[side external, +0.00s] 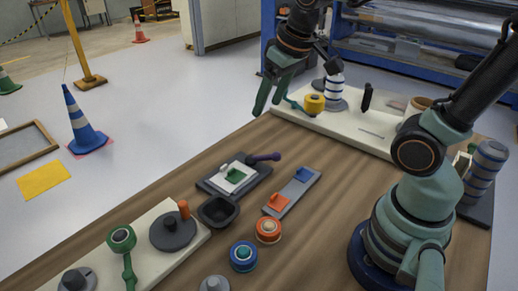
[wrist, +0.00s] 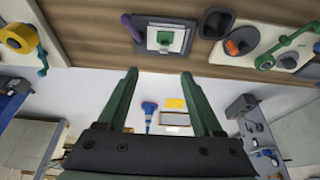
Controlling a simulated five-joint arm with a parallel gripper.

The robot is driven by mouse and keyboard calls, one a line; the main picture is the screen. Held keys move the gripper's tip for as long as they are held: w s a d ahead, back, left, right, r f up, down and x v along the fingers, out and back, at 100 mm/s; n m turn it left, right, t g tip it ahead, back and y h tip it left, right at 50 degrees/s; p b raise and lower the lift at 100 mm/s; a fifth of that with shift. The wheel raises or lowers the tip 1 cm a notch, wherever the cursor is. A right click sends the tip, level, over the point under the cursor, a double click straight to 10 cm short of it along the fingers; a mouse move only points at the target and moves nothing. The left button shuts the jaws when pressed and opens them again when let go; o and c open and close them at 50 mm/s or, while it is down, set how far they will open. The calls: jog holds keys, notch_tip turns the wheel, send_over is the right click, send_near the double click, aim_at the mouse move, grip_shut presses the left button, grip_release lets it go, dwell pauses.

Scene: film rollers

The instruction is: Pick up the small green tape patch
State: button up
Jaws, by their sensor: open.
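The small green tape patch (side external: 234,176) lies on a white square (side external: 244,182) on a dark flat plate (side external: 209,187), near the middle of the table. In the wrist view the green patch (wrist: 166,39) shows at the top centre, with a small raised part. My gripper (side external: 268,106) is open and empty, raised in the air beyond the table's far left edge and well apart from the patch. In the wrist view its two green fingers (wrist: 159,75) stand wide apart, with the patch beyond their tips.
Orange (side external: 268,230) and blue (side external: 243,256) rolls stand in front. Cream boards (side external: 345,130) hold other parts. Bare wood lies between.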

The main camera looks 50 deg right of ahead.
jog(key=w+f+g, duration=0.2)
jog(key=w+f, duration=0.2)
jog(key=w, duration=0.3)
jog(key=g, duration=0.2)
send_near(232, 170)
notch_tip(232, 170, down, 9)
jog(key=shift+w+r, duration=0.15)
grip_shut()
